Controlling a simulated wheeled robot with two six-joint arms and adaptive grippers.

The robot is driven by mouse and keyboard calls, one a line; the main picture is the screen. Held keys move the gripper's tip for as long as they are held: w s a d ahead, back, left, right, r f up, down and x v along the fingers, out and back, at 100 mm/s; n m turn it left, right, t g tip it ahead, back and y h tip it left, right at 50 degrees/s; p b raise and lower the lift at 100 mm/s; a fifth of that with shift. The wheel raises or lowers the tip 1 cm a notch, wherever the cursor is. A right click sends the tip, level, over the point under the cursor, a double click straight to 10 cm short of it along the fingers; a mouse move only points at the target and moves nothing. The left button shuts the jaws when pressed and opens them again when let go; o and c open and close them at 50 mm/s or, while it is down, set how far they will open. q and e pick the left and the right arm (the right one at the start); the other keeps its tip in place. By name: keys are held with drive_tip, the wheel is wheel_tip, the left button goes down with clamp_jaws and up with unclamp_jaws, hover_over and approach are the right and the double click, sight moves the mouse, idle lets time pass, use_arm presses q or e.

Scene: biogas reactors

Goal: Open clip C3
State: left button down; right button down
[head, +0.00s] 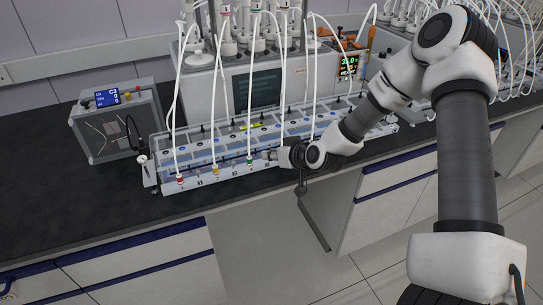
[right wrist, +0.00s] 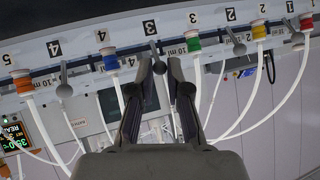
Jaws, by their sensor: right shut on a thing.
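My right gripper (head: 274,155) is at the front edge of the clear tray rack (head: 215,182), just right of the green-capped port (head: 250,161). In the right wrist view the two dark fingers (right wrist: 160,64) straddle a grey lever, clip C3 (right wrist: 153,46), under a label 3. They are shut on it, and its lower end is between them. I cannot tell how far the clip is turned. In the head view the gripper hides the clip. My left gripper is not in view.
Other grey levers stand along the row, at label 4 (right wrist: 63,88) and label 2 (right wrist: 238,46). White tubes hang close around the fingers. A box with a blue display (head: 107,97) reading C3 stands left. The dark bench top (head: 60,190) is clear in front.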

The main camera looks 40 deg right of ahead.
drive_tip(key=shift+s+f, duration=0.1)
idle(0.3)
drive_tip(key=c, duration=1.1)
unclamp_jaws()
drive_tip(key=shift+c, duration=0.2)
drive_tip(key=v, duration=0.7)
drive_tip(key=shift+s, duration=0.25)
